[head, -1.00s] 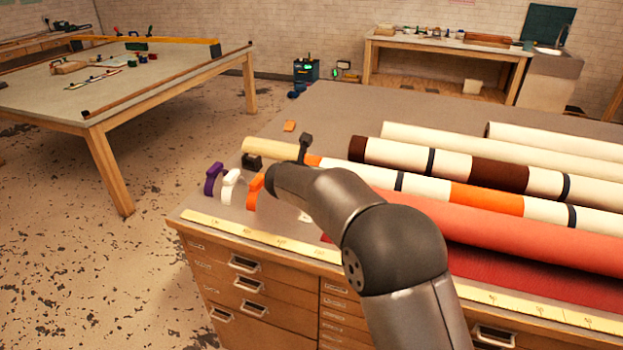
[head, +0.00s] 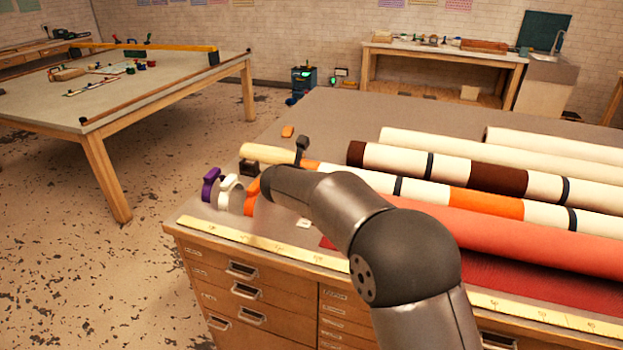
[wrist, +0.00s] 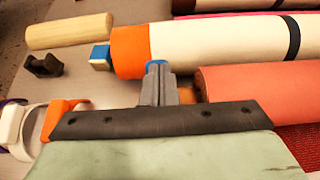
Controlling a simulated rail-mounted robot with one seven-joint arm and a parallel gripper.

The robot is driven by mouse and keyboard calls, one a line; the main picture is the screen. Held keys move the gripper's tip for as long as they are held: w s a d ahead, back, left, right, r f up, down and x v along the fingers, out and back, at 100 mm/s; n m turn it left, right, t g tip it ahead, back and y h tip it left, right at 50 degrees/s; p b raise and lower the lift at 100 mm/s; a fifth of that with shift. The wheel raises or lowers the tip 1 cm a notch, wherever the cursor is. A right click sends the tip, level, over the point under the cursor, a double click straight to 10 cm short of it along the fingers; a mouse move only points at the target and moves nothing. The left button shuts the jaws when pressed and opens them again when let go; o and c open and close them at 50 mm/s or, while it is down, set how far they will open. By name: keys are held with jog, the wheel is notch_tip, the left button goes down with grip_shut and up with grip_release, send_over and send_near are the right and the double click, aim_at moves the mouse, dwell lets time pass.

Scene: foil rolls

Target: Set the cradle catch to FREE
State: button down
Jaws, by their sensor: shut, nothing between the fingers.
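My gripper (wrist: 158,85) shows in the wrist view with its grey fingers shut and empty. The fingers are over the orange end of a white roll (wrist: 215,45); I cannot tell whether they touch anything. A small blue patch shows at the fingertips, and I cannot tell what it belongs to. A blue block (wrist: 100,55) sits at the end of that roll. A black notched cradle (wrist: 43,65) stands to the left, near a pale wooden roll (wrist: 70,31). I cannot make out the catch's marking or setting. In the head view my arm hides the fingers.
Purple (head: 210,183), white (head: 227,190) and orange (head: 252,197) clips stand at the table's left end. A large red roll (head: 450,232) and several others lie to the right. A ruler strip (head: 250,236) runs along the front edge. The back left tabletop is mostly clear.

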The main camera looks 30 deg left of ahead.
jog(key=s+r, duration=0.5)
jog(key=r, duration=0.5)
jog(key=shift+s+d+r+b, duration=0.2)
jog(key=shift+s+d+b, duration=0.1)
jog(key=shift+d+b, duration=0.15)
